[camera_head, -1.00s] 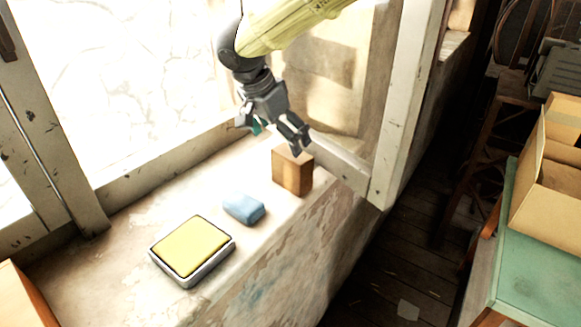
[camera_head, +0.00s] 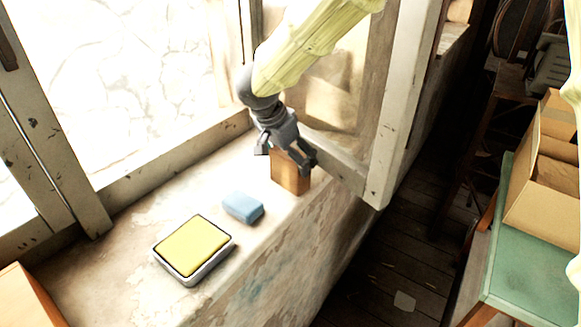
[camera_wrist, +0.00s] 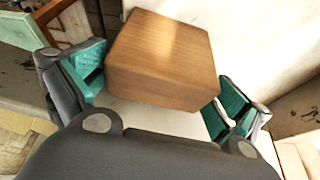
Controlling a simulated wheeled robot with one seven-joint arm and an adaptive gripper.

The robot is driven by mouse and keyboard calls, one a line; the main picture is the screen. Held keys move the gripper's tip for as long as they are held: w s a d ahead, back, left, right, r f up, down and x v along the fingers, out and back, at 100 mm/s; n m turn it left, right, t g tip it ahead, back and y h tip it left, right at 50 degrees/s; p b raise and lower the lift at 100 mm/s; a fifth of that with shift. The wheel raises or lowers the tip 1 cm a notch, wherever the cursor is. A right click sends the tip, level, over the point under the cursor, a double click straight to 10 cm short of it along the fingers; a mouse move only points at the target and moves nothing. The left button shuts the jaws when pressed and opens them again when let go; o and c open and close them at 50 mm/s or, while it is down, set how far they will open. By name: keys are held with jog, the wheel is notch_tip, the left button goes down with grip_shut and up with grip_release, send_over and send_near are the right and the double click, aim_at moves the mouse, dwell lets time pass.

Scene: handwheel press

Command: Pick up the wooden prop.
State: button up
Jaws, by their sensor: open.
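The wooden prop is a brown wood-grained block (camera_head: 290,178) standing on the window sill (camera_head: 130,222), at its right end near the open window frame. My gripper (camera_head: 289,160) is at the top of the block and covers part of it in the head view. In the wrist view the block (camera_wrist: 162,62) lies between the two green-padded fingers of my gripper (camera_wrist: 158,98). The fingers are open, one on each side. The left pad looks very close to the block, and I cannot tell if it touches. A small gap shows at the right finger.
A blue block (camera_head: 243,207) and a yellow pad in a grey tray (camera_head: 193,248) are on the sill to the left. The window frame post (camera_head: 392,120) stands just right of the prop. A cardboard box (camera_head: 545,190) is on a green table (camera_head: 525,275) at right.

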jog(key=c, duration=1.1)
jog(key=shift+w, duration=0.1)
